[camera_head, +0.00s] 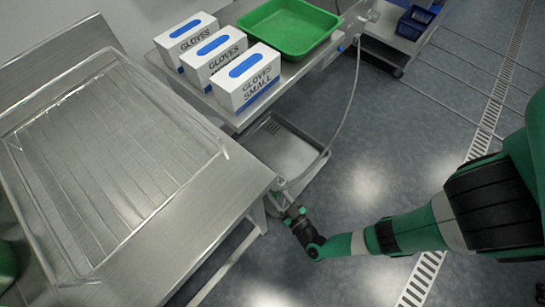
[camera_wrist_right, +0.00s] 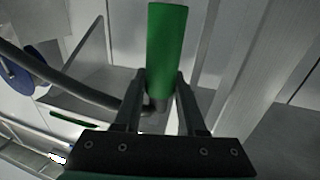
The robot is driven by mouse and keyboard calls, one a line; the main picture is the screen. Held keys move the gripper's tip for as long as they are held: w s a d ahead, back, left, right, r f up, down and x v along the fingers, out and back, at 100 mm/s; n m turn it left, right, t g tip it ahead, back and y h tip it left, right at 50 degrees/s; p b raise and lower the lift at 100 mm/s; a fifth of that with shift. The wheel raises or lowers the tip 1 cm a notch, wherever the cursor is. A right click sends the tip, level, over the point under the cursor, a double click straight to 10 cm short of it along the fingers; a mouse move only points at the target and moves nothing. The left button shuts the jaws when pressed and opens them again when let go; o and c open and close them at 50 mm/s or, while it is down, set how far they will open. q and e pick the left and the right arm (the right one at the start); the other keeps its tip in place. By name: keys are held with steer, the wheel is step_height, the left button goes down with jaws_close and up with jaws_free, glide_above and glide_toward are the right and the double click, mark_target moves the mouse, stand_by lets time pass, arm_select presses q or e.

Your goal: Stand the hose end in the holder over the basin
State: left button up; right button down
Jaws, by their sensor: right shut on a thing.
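My right gripper (camera_head: 290,208) is beside the front right corner of the steel table, near the basin (camera_head: 318,162). In the right wrist view my right gripper (camera_wrist_right: 158,92) is shut on the hose end, a green sleeve (camera_wrist_right: 167,45) standing up between its two fingers. The grey hose (camera_wrist_right: 75,88) runs off to the left from its lower part. In the head view the hose (camera_head: 352,95) hangs from the back bench in a long curve down toward my right gripper. I cannot make out the holder clearly. My left gripper is out of view.
Several glove boxes (camera_head: 245,78) and a green tub (camera_head: 328,38) stand on the back bench. Blue bins (camera_head: 412,24) are at the upper right. The floor (camera_head: 400,130) between them is open.

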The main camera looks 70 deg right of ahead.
steer(key=w+d+f+b, duration=0.2)
steer(key=d+f+b, duration=0.4)
steer(key=d, duration=0.4)
steer(key=shift+w+f+b, duration=0.2)
steer(key=shift+f+b, duration=0.2)
steer(key=shift+f, duration=0.2)
steer(key=shift+d, duration=0.1)
stand_by(0.3)
steer(key=shift+c, duration=2)
jaws_free()
steer(key=shift+s, duration=0.1)
